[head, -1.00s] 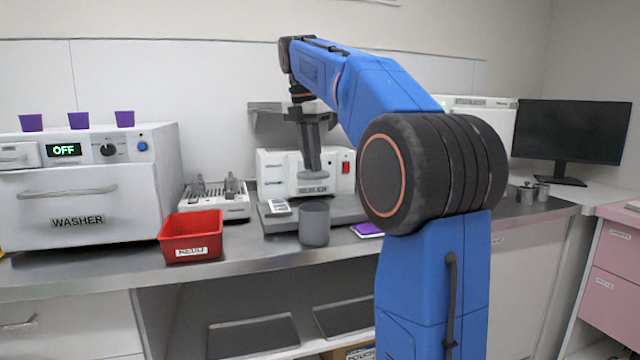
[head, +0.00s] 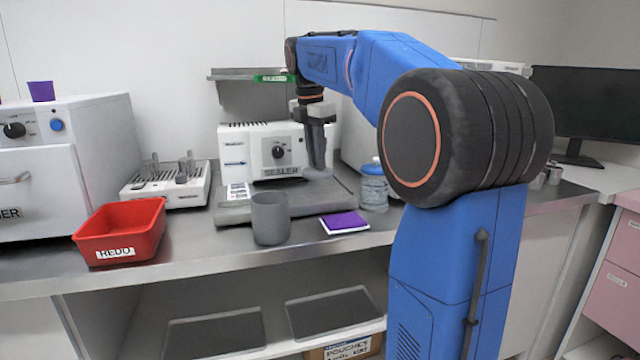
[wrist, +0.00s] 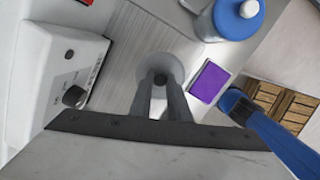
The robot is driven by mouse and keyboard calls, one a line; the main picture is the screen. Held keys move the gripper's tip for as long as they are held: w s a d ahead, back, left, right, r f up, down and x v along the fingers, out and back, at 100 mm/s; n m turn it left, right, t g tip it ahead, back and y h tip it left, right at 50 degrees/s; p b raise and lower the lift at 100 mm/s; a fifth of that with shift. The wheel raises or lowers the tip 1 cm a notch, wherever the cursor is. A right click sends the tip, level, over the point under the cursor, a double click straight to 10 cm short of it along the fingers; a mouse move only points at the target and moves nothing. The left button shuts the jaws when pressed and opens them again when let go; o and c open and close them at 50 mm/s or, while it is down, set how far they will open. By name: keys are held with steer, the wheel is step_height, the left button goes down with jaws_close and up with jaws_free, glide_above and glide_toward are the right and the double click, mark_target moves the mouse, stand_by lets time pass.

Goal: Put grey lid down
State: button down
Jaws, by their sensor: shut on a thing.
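My gripper (head: 318,166) is shut on the grey lid (head: 318,174), a round flat disc held by its knob above the counter. In the wrist view the fingers (wrist: 161,82) close on the knob of the lid (wrist: 172,65). In the head view the lid hangs in front of the right end of the sealer (head: 240,170). A grey cup (head: 270,220) stands open-topped on the counter, in front and left of the lid.
A purple-topped pad (head: 344,222) and a blue-capped bottle (head: 373,188) stand right of the cup. A red REDO bin (head: 120,232) and a white rack (head: 165,188) are to the left. Bare steel counter (head: 205,245) lies between bin and cup.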

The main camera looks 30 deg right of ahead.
mark_target(312, 171)
steer(key=shift+f, duration=3.2)
steer(key=c, duration=1.7)
jaws_free()
steer(key=shift+f, duration=0.15)
steer(key=shift+o, duration=0.2)
steer(key=r, duration=0.4)
steer(key=a+r, duration=0.1)
steer(key=r, duration=0.7)
steer(key=shift+s+a+r, duration=0.1)
steer(key=shift+s+a, duration=0.2)
steer(key=shift+a, duration=0.05)
